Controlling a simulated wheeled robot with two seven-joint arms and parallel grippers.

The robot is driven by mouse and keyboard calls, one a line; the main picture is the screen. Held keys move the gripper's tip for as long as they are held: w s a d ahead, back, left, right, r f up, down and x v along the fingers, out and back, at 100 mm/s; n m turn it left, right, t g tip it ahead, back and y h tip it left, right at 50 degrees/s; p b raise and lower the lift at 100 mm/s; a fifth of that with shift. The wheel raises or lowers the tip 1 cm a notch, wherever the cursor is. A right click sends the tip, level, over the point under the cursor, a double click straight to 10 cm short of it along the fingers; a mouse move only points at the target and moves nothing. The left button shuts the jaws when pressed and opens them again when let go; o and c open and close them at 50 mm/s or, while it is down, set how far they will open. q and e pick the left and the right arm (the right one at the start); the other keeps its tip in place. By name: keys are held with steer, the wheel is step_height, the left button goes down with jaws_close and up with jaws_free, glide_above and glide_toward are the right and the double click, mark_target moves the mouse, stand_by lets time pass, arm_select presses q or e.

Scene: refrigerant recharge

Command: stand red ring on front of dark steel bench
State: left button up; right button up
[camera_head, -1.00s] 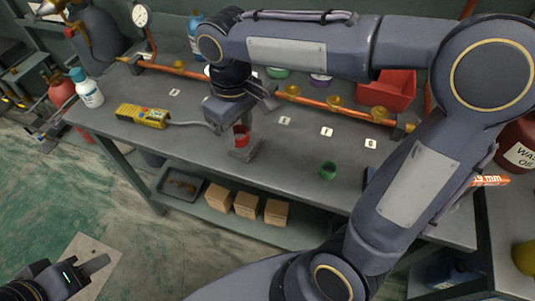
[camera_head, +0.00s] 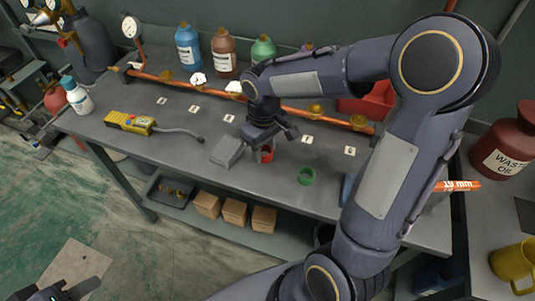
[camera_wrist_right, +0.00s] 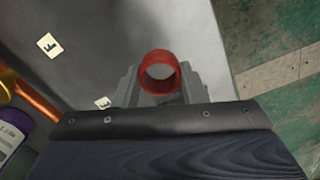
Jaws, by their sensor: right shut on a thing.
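The red ring (camera_head: 266,155) is held low over the middle of the dark steel bench (camera_head: 338,198) by my right gripper (camera_head: 265,149), which points down. In the right wrist view the red ring (camera_wrist_right: 160,88) sits between the two fingertips, its round opening facing the camera. Whether the ring touches the bench top is hard to tell. A grey block (camera_head: 227,152) lies just left of the ring. My left gripper (camera_head: 86,289) is at the bottom left, off the bench and partly cut off; its jaw opening cannot be made out.
A green ring (camera_head: 306,177) stands right of the red ring. A yellow meter (camera_head: 130,122) with a cable lies left. A copper pipe (camera_head: 217,91) with brass fittings runs along the back, with bottles behind and small lettered cards in front. A red bin (camera_head: 361,104) is back right.

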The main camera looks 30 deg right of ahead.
mark_target(268, 165)
steer(key=shift+d+f, duration=0.4)
steer(key=shift+f, duration=0.1)
steer(key=shift+w+d+f, duration=0.1)
steer(key=shift+d+f, duration=0.05)
steer(key=shift+f, duration=0.75)
steer(key=shift+w+d+f, duration=0.1)
steer(key=shift+f, duration=0.8)
steer(key=shift+f, duration=0.25)
steer(key=o, duration=0.9)
steer(key=shift+r, duration=0.1)
steer(key=shift+o, duration=0.2)
